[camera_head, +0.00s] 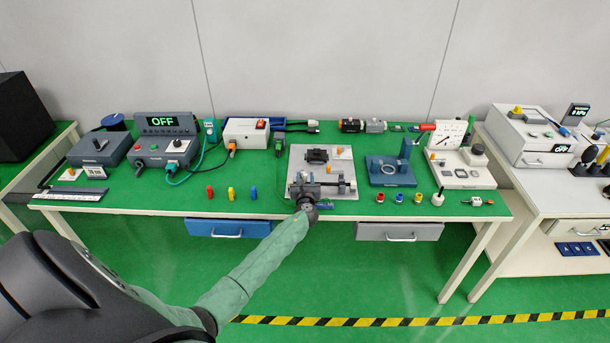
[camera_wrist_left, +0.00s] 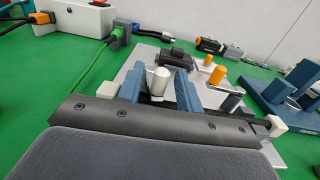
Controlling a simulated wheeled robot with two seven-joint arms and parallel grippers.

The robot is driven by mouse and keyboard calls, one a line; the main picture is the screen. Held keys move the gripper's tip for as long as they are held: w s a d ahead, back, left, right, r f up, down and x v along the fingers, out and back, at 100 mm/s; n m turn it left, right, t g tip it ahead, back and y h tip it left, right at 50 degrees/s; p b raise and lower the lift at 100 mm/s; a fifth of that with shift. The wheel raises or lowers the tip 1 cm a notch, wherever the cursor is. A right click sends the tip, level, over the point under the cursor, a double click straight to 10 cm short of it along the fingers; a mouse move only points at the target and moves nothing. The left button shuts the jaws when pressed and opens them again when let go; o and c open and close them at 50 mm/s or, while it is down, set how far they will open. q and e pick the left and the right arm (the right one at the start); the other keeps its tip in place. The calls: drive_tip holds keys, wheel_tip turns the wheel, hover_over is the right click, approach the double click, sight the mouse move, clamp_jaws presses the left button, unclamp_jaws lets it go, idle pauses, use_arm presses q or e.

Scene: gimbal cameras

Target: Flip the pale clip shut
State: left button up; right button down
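A pale grey plate (camera_head: 345,163) lies on the green bench in the middle of the head view and carries a dark clamp-like block (camera_head: 317,155) and orange knobs (camera_head: 328,168). In the left wrist view a pale, upright, rounded post (camera_wrist_left: 158,81) stands between the fingertips. It looks like part of the pale clip, but the clip's hinge and base are hidden. My left gripper (camera_head: 305,184) is over the plate's front edge. In its wrist view its two blue fingers (camera_wrist_left: 160,78) are apart on either side of the post; I cannot tell whether they touch it. My right gripper is not in view.
A green connector and cable (camera_wrist_left: 113,35) lie left of the plate. A blue stand (camera_head: 390,172) is close on its right. Several small coloured pegs (camera_head: 231,193) stand along the bench front. A blue drawer (camera_head: 228,228) and a grey drawer (camera_head: 400,231) hang below.

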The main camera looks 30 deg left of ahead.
use_arm(q)
drive_tip(key=shift+w+a+r, duration=0.1)
drive_tip(key=shift+w+a, duration=0.1)
drive_tip(key=shift+w, duration=0.15)
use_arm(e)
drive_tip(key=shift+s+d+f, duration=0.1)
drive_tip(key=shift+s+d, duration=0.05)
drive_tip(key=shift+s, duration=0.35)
use_arm(q)
clamp_jaws()
drive_tip(key=shift+s+a+m+t+h, duration=0.2)
drive_tip(key=shift+a+m+t+h, duration=0.15)
drive_tip(key=shift+m+h, duration=0.2)
drive_tip(key=shift+m+t+h+b, duration=0.25)
drive_tip(key=shift+h+b, duration=0.2)
drive_tip(key=shift+h, duration=0.1)
drive_tip(key=shift+s+a+m+t+h+b, duration=0.2)
drive_tip(key=shift+m+t+h+b, duration=0.3)
drive_tip(key=shift+h, duration=0.3)
unclamp_jaws()
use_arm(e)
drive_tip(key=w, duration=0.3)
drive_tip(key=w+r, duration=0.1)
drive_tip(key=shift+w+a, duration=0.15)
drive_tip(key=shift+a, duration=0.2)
